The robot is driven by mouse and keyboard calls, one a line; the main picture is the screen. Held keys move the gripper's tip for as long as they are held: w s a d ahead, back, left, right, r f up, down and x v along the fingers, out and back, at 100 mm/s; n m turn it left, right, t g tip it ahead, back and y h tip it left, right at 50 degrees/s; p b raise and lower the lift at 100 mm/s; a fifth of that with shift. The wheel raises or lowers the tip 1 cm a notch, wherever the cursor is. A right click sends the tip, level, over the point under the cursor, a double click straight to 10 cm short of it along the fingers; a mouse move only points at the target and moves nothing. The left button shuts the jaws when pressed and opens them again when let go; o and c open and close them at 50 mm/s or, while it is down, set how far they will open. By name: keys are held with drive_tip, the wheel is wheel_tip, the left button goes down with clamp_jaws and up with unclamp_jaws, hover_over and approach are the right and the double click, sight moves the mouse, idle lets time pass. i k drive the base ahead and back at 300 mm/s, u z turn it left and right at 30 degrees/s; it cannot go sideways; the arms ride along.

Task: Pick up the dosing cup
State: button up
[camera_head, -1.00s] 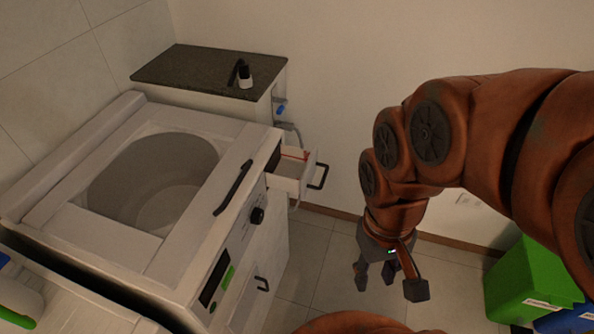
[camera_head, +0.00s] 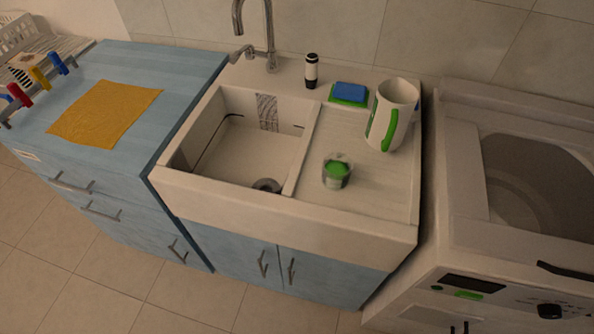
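A small clear cup with green inside or on it (camera_head: 337,171), which looks like the dosing cup, stands on the ribbed drainboard (camera_head: 365,183) to the right of the sink basin. It stands apart from the things around it and close to the basin's dividing edge. My gripper and arm are not in view now.
Behind the cup stand a white pitcher with a green handle (camera_head: 391,115), a blue and green sponge (camera_head: 349,94) and a black and white bottle (camera_head: 311,71). The tap (camera_head: 268,38) rises behind the basin. A top-loading washing machine (camera_head: 460,232) stands at right, a blue cabinet (camera_head: 182,92) at left.

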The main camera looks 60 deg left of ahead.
sight(337, 167)
drive_tip(key=u, duration=2.1)
